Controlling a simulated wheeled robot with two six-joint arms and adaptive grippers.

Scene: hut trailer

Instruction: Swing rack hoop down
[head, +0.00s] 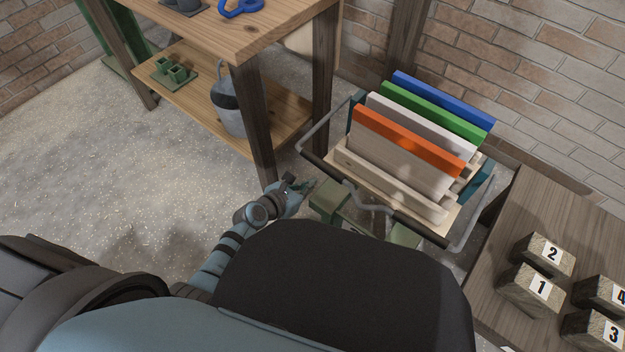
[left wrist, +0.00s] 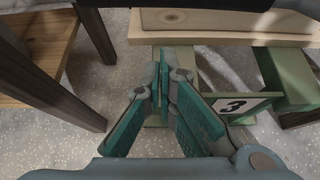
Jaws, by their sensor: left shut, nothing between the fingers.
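The rack (head: 390,195) is a pale wooden base with teal end pieces, holding upright boards with orange, white, green and blue top edges. A grey tubular hoop (head: 465,235) with black sleeves (head: 328,167) runs around its near side, with arms rising at both ends. My left gripper (head: 305,187) is just below and in front of the hoop's left part, apart from it as far as I can tell. In the left wrist view its teal fingers (left wrist: 163,75) are together and empty, before the rack's wooden front (left wrist: 215,25). My right gripper is not in view.
Green supports (head: 330,202) stand below the rack; one carries a "3" label (left wrist: 238,104) in the left wrist view. A wooden shelf table (head: 215,30) is at left, its leg (head: 252,125) close to my gripper. A bench (head: 500,235) with numbered blocks (head: 535,287) is at right.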

